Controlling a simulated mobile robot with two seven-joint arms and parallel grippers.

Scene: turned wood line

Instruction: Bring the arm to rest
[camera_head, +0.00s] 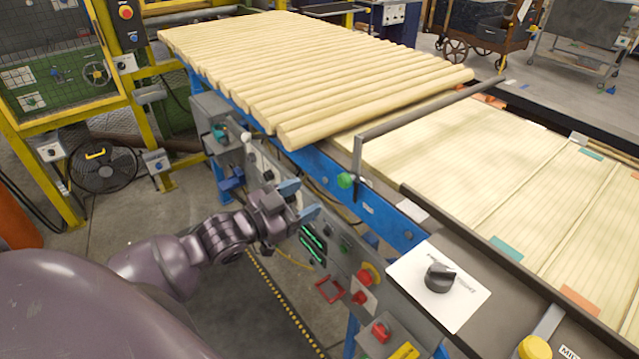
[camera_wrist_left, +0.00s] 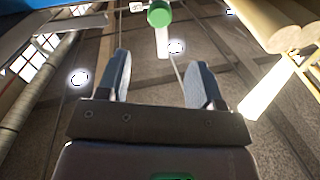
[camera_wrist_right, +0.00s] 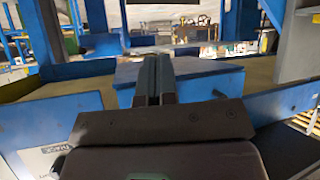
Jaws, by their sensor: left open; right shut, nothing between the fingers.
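My left arm comes in from the lower left in the head view. Its gripper (camera_head: 300,200) is open and empty, in front of the control panel on the side of the blue-framed line. In the left wrist view the two blue-grey fingers (camera_wrist_left: 162,82) stand wide apart, with a green knob (camera_wrist_left: 159,14) beyond them. My right gripper (camera_wrist_right: 153,80) shows only in the right wrist view. Its fingers are together with nothing between them, in front of blue frame parts. The right arm is not seen in the head view.
Turned wood rods (camera_head: 300,70) lie side by side on the line. A grey bar (camera_head: 430,108) with a green knob (camera_head: 345,181) crosses it. The panel carries a red button (camera_head: 380,331). A black rotary knob (camera_head: 439,277) sits on a white plate. A fan (camera_head: 103,168) stands on the floor.

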